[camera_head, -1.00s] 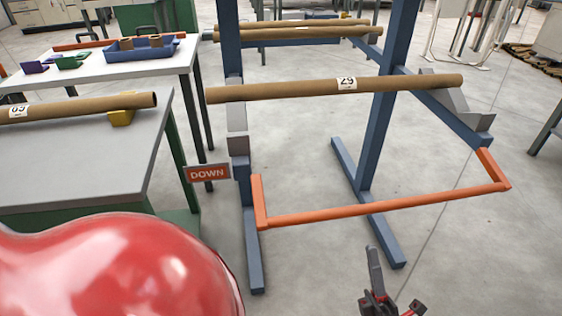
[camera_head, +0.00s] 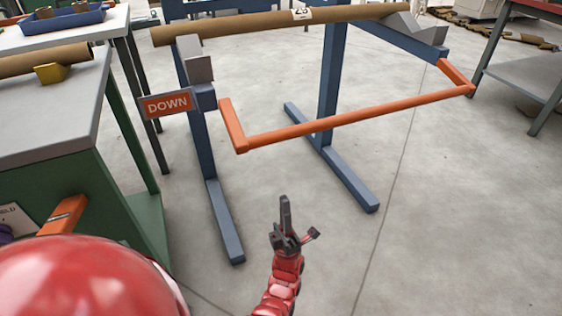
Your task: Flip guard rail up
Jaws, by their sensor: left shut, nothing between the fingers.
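The guard rail (camera_head: 350,117) is an orange U-shaped bar with two short end arms. It hangs low across the front of a blue rack (camera_head: 328,75). A "DOWN" sign (camera_head: 167,105) sticks out from the rack's left post. My left gripper (camera_head: 285,200) is shut and empty, pointing up and away from me. In the picture it is below the rail and apart from it, in front of the rack's feet. My right gripper is not in view.
A cardboard tube (camera_head: 230,27) rests across the rack above the rail. A grey-topped bench (camera_head: 45,125) with another tube stands on the left. The floor in front of the rack is clear.

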